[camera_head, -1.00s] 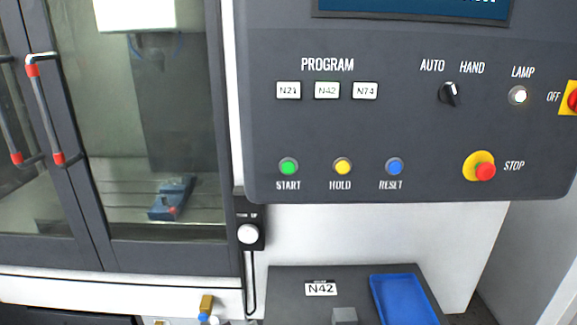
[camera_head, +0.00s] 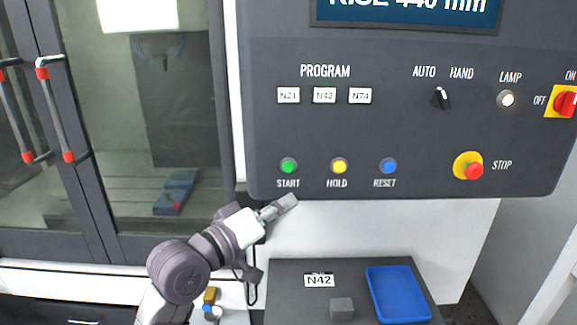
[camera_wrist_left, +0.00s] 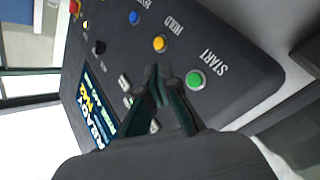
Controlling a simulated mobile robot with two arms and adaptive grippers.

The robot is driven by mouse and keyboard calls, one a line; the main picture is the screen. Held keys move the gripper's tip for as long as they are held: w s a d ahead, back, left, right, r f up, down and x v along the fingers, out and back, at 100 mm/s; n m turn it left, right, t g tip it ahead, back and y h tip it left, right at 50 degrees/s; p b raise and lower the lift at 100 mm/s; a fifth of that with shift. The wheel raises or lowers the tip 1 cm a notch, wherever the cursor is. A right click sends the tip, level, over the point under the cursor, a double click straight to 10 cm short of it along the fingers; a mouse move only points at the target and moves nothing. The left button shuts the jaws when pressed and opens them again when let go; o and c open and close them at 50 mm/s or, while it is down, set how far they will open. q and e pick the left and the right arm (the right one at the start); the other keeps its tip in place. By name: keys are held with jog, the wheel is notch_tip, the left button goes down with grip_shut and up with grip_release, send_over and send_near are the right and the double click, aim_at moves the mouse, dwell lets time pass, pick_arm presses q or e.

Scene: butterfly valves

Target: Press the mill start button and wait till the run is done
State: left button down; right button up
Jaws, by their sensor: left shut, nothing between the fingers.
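The green START button (camera_head: 288,166) sits at the lower left of the dark control panel (camera_head: 400,125), left of the yellow HOLD (camera_head: 339,166) and blue RESET (camera_head: 388,166) buttons. My left gripper (camera_head: 292,202) is shut and empty, just below the panel's lower edge under START in the head view, apart from the button. The left wrist view shows the closed fingertips (camera_wrist_left: 157,78) in front of the panel, with START (camera_wrist_left: 196,79) to their right and HOLD (camera_wrist_left: 160,43) above. The screen (camera_head: 410,10) is cut off at the top. My right gripper is not in view.
The mill's glazed doors (camera_head: 150,130) with red-ended handles stand shut at left. A red and yellow STOP knob (camera_head: 468,166) is at the panel's right. Below are a dark shelf (camera_head: 290,285), a grey block (camera_head: 341,308) and a blue tray (camera_head: 398,293).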

aim_at(288, 166)
pick_arm(q)
jog(key=shift+s+d+r, duration=0.15)
jog(key=shift+s+r, duration=0.3)
jog(key=shift+r, duration=0.25)
jog(key=shift+w, duration=0.2)
jog(key=shift+w+b, duration=1.5)
jog(key=shift+w, duration=2.75)
jog(key=shift+w, duration=0.15)
jog(key=shift+w, duration=0.25)
